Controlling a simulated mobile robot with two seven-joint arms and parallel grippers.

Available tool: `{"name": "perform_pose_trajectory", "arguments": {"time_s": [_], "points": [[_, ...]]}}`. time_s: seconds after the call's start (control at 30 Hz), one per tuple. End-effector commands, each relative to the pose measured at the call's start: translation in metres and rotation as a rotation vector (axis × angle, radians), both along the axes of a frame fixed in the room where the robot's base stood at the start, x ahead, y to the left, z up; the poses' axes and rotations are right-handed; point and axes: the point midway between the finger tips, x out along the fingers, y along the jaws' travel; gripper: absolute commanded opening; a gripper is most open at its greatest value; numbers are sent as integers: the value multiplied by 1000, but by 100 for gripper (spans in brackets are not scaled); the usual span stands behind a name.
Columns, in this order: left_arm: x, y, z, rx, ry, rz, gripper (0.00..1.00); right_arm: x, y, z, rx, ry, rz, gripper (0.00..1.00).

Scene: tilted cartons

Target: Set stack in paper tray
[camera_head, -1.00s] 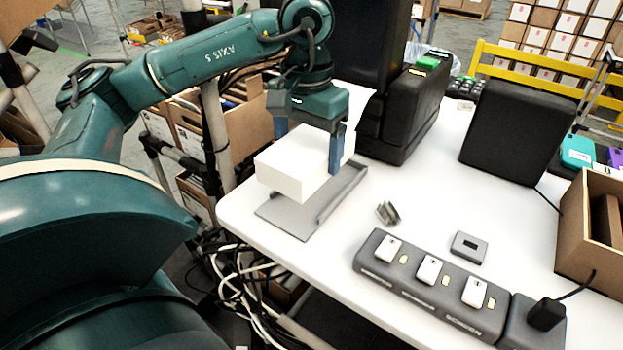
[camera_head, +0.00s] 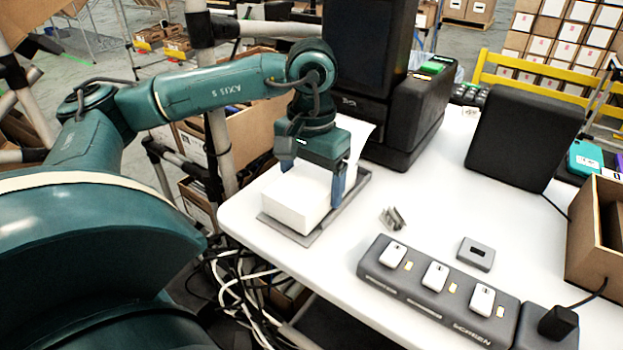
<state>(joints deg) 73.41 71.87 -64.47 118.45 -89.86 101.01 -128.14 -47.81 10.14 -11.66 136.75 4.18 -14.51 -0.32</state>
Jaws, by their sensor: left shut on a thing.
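The white paper stack (camera_head: 297,205) is at the left part of the white table. My left gripper (camera_head: 312,182) is shut on it from above, with one blue finger showing on its right side. The grey paper tray (camera_head: 345,199) lies flat under the stack, and its rim shows along the right and front edges. The stack looks lowered onto or just above the tray; I cannot tell whether it touches the tray floor. My right gripper is not in view.
A black printer (camera_head: 405,120) stands behind the tray. A grey power strip (camera_head: 435,285), a small metal clip (camera_head: 393,219) and a grey plate (camera_head: 475,253) lie to the right. A black panel (camera_head: 522,135) and a cardboard box (camera_head: 590,235) stand farther right. Cables (camera_head: 240,280) hang below the table's left edge.

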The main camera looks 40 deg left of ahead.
Motion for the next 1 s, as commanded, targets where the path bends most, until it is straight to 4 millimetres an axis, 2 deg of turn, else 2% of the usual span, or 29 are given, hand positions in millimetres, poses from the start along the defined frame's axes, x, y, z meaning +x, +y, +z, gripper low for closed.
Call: {"name": "perform_pose_trajectory", "arguments": {"time_s": [0.23,0.27,0.47,0.77,0.9,1.0], "points": [[0,0,-4,0,-2,0,44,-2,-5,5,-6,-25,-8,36],[0,0,-4,0,0,0,82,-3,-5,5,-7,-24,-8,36],[0,0,-4,0,0,0,99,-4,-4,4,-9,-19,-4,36],[0,0,-1,0,-1,0,100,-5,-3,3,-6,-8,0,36],[0,0,13,0,-2,1,100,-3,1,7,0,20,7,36],[1,-1,29,-2,-5,0,100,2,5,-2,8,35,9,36]]}}
